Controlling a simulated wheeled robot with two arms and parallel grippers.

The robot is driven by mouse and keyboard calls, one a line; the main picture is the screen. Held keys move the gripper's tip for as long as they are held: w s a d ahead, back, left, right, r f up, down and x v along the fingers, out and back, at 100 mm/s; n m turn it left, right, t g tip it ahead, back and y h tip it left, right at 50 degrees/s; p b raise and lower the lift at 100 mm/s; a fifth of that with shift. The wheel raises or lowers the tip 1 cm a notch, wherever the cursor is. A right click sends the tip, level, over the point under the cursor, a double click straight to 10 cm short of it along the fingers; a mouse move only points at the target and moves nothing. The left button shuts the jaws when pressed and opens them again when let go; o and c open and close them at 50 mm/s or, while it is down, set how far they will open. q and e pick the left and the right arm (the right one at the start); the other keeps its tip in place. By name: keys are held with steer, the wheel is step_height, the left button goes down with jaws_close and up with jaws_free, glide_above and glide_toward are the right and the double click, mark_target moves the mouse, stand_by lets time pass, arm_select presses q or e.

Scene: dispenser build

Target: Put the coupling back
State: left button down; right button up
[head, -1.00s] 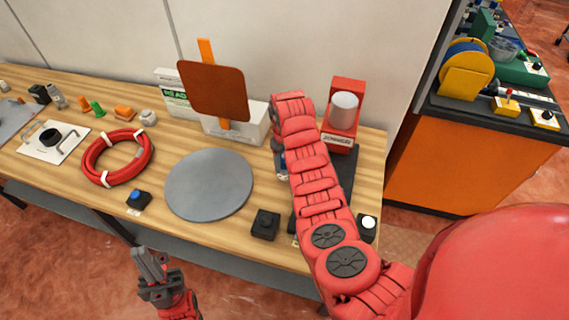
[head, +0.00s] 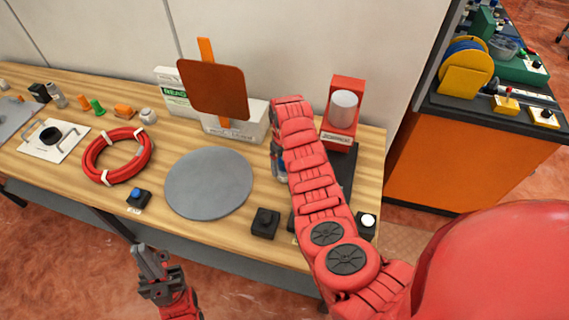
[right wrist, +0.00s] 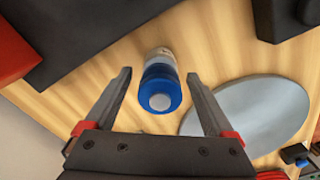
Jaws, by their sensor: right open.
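My right gripper (right wrist: 158,75) is open and points down at the table in the right wrist view. A pale cylinder with a blue end (right wrist: 160,88) shows between its fingers, not gripped; I cannot tell if it is the coupling. In the head view my right arm covers most of that spot, and only a bit of grey and blue shows left of the forearm. A small grey-white fitting (head: 148,117) and a grey cylinder (head: 57,95) stand at the back left of the table. My left gripper (head: 152,262) hangs empty in front of the table; its opening is unclear.
A round grey plate (head: 208,183) lies mid-table, with a red hose coil (head: 117,156) to its left. A red dispenser (head: 343,112) stands behind my right arm. A brown paddle (head: 213,90) rises at the back. Button boxes (head: 265,223) line the front edge.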

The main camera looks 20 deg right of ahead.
steer(key=shift+w+r, duration=0.1)
steer(key=shift+r, duration=0.5)
step_height(320, 180, up, 5)
steer(key=shift+r+b, duration=0.2)
steer(key=shift+b, duration=0.75)
step_height(320, 180, up, 4)
steer(key=shift+r+p, duration=0.2)
steer(key=shift+p, duration=0.85)
steer(key=shift+r, duration=0.65)
steer(key=shift+f, duration=0.1)
